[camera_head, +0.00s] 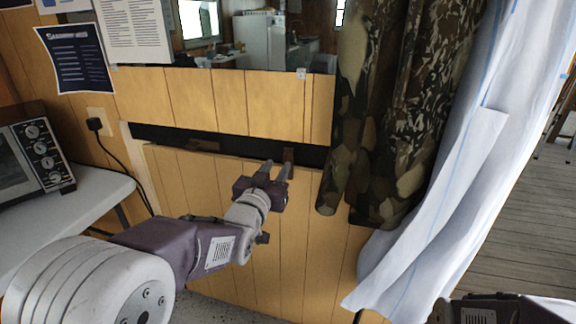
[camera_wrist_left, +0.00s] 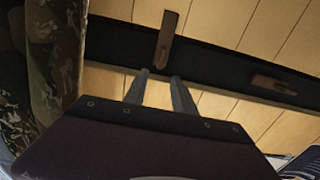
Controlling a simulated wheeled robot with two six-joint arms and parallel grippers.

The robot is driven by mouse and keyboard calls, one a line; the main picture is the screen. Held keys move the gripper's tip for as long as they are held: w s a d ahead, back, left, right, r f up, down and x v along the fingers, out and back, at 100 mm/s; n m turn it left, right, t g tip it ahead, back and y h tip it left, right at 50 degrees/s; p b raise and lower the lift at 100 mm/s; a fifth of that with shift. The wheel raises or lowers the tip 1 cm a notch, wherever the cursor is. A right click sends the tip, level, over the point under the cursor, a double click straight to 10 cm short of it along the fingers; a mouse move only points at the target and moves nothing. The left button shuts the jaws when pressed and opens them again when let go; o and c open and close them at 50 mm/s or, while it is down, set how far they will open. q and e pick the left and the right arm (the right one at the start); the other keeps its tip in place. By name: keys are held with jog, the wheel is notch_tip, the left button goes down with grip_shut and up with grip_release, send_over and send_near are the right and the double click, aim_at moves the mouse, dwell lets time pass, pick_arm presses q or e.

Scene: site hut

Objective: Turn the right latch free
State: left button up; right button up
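The right latch (camera_head: 289,156) is a small brown bar, upright on a black strip (camera_head: 240,147) across the wood-panelled wall. It also shows in the left wrist view (camera_wrist_left: 166,38), crosswise to the strip, with one end over a wood panel. The left latch (camera_head: 203,145) is a brown bar lying roughly along the strip; it shows in the wrist view (camera_wrist_left: 272,84) too. My left gripper (camera_head: 277,166) is open, its fingertips close to the right latch; the wrist view shows an empty gap between them (camera_wrist_left: 160,76). Contact cannot be told.
A camouflage cloth (camera_head: 385,120) hangs just right of the right latch, with a white sheet (camera_head: 450,190) beyond it. An oven (camera_head: 35,155) stands on a white table (camera_head: 90,195) at left. A black cable (camera_head: 130,165) hangs on the wall.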

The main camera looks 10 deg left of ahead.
aim_at(285, 156)
pick_arm(q)
jog(key=w, duration=0.4)
jog(key=w+b, duration=0.1)
jog(key=w, duration=0.3)
jog(key=shift+d, duration=0.2)
grip_shut()
dwell(0.9)
